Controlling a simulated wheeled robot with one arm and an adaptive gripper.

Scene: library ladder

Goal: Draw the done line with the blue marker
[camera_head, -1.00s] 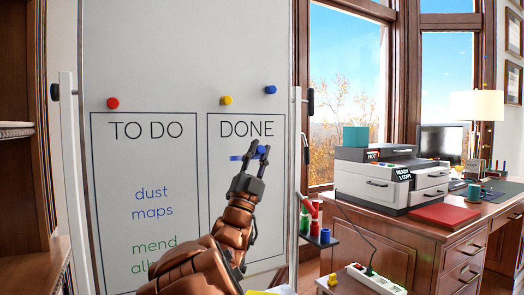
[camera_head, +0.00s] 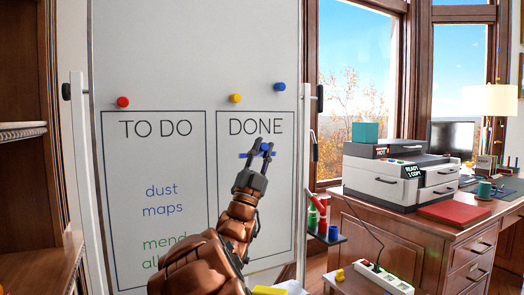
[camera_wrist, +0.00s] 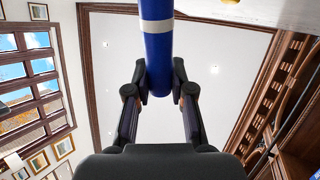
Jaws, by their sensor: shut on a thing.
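The white board (camera_head: 195,60) bears two outlined columns, TO DO (camera_head: 155,128) and DONE (camera_head: 256,127). My gripper (camera_head: 262,148) is in front of the upper DONE column, shut on the blue marker (camera_head: 267,147). In the wrist view the blue marker (camera_wrist: 158,55), with a white band, stands between the two fingers (camera_wrist: 159,85).
Red (camera_head: 123,102), yellow (camera_head: 235,98) and blue (camera_head: 279,87) magnets sit above the columns. Red (camera_head: 322,222) and blue (camera_head: 333,233) items stand on a small shelf at the board's right. A desk (camera_head: 400,235) with a printer (camera_head: 385,180) stands further right.

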